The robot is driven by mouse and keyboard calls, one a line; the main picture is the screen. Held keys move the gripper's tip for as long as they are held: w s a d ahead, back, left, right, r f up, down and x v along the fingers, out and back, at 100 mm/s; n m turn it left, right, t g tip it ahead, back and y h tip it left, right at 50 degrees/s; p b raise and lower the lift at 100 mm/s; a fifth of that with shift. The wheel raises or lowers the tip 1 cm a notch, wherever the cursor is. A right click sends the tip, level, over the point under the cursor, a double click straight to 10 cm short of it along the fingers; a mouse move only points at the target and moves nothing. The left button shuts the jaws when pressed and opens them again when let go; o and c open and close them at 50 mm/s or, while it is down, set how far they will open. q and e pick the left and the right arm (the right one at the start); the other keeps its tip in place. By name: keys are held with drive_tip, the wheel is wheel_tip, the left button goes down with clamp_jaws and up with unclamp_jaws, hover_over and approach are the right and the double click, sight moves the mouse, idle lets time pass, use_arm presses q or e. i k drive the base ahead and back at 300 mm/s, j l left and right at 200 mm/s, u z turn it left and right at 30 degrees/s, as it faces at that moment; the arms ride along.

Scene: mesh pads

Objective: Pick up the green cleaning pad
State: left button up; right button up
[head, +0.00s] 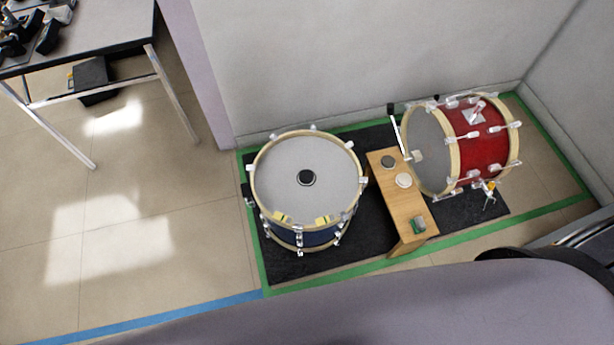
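A small block with a grey top and green lower part (418,225), which looks like the green cleaning pad, lies near the front end of a narrow wooden bench (398,208). A white round pad (403,180) and a dark round pad (388,161) lie farther back on the same bench. Neither of my grippers shows in the head view.
A blue drum (290,172) stands left of the bench, a red bass drum (482,145) lies on its side to the right. Both are on black mats inside green floor tape. A table (110,36) is at upper left. Open floor (150,190) lies left.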

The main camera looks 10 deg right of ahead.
sight(417, 224)
drive_tip(key=z, duration=1.75)
